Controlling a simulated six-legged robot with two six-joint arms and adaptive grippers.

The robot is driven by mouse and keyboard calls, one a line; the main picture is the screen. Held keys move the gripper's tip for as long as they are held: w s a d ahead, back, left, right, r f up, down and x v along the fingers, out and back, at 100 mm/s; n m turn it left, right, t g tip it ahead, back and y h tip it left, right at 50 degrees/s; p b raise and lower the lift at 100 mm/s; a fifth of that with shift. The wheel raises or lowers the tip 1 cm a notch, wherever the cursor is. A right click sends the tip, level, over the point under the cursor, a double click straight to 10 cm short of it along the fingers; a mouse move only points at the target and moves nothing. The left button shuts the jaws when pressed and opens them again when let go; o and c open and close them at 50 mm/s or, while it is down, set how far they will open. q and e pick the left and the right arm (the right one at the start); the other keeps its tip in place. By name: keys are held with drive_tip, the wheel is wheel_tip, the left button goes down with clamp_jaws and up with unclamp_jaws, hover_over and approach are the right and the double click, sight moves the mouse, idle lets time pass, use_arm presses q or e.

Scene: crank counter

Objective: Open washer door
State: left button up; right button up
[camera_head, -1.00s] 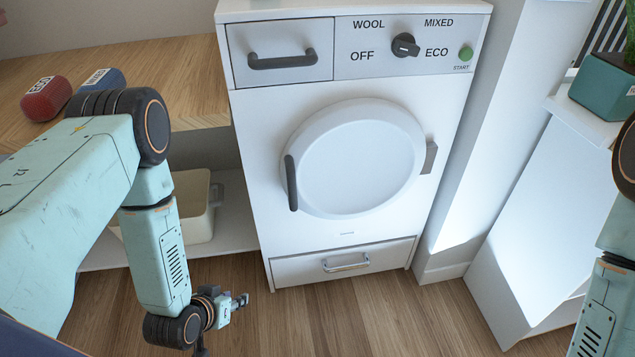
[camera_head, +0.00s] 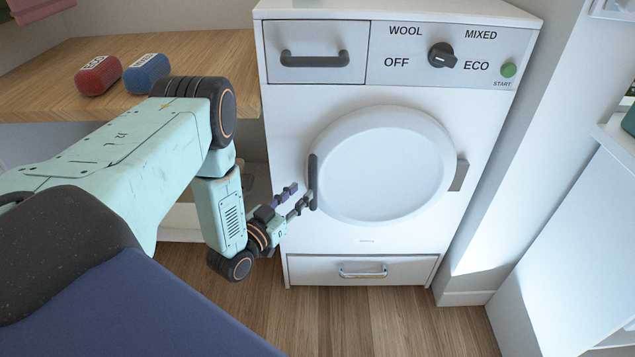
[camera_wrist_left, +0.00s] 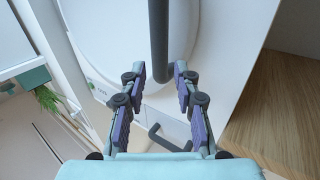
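The white washer (camera_head: 290,130) stands ahead with its round door (camera_head: 385,165) closed. The dark vertical door handle (camera_head: 313,182) is at the door's left edge, with the hinge at the right. My left gripper (camera_head: 300,196) is open just left of the handle's lower part. In the left wrist view, the handle (camera_wrist_left: 159,45) runs down toward the gap between the spread fingers of my left gripper (camera_wrist_left: 160,85). Whether the fingers touch it cannot be told. My right gripper is not in view.
A red can-shaped item (camera_head: 99,75) and a blue one (camera_head: 147,73) lie on the wooden counter (camera_head: 60,100) at left. The washer has a drawer (camera_head: 314,52), a knob (camera_head: 441,56) and a green button (camera_head: 508,70). A white cabinet (camera_head: 575,230) stands at right.

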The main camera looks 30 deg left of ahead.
sight(309, 184)
use_arm(q)
drive_tip(key=w+b, duration=0.1)
drive_tip(key=w, duration=0.4)
drive_tip(key=shift+w+f, duration=0.2)
drive_tip(key=shift+w+d+r+b, duration=0.15)
drive_tip(key=shift+w+b, duration=0.2)
drive_tip(key=shift+w, duration=0.25)
drive_tip(key=shift+c, duration=0.4)
drive_tip(key=shift+c, duration=0.8)
clamp_jaws()
